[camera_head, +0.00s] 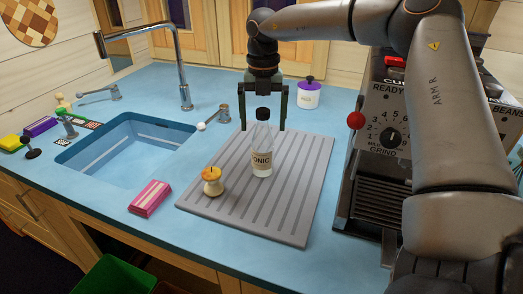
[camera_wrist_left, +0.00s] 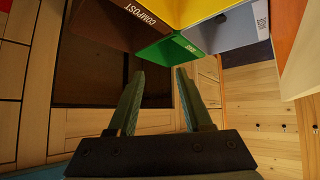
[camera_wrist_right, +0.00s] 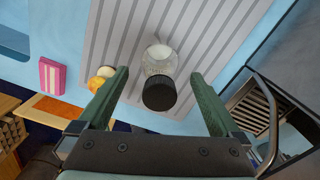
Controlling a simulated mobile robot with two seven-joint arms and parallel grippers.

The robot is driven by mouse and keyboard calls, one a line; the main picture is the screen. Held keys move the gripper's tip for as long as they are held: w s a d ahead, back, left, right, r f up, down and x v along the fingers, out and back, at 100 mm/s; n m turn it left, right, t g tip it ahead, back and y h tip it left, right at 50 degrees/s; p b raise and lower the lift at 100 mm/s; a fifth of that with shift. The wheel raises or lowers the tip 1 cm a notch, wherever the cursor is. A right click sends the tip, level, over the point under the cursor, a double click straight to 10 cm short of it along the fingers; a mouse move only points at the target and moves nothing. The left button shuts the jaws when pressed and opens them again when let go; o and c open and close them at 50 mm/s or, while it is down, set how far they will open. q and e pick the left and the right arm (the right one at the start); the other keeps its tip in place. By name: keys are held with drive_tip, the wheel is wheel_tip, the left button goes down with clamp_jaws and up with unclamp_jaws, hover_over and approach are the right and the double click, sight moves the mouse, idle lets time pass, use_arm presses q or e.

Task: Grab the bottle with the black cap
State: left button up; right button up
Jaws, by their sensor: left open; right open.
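The bottle is clear with a white label and a black cap (camera_head: 263,114). In the head view the bottle (camera_head: 262,160) stands upright on the grey ribbed mat (camera_head: 290,205). My right gripper (camera_head: 264,128) is open above the mat, with one finger on each side of the cap. In the right wrist view the black cap (camera_wrist_right: 159,93) lies between the open fingers, apart from both, and the glass (camera_wrist_right: 159,60) shows beyond it. My left gripper (camera_wrist_left: 155,75) is open and empty in the left wrist view, away from the bottle; it is not in the head view.
A pink box (camera_head: 150,198) lies by the sink (camera_head: 130,150). A white jar (camera_head: 308,94) stands behind, and a grinder machine (camera_head: 385,140) at right. Colored bins (camera_wrist_left: 185,45) are near my left gripper.

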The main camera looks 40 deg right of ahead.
sight(263, 132)
drive_tip(key=f, duration=0.3)
drive_tip(key=shift+w+d, duration=0.1)
drive_tip(key=shift+w, duration=0.1)
drive_tip(key=shift+s+f, duration=0.1)
drive_tip(key=shift+f, duration=0.35)
clamp_jaws()
idle(0.3)
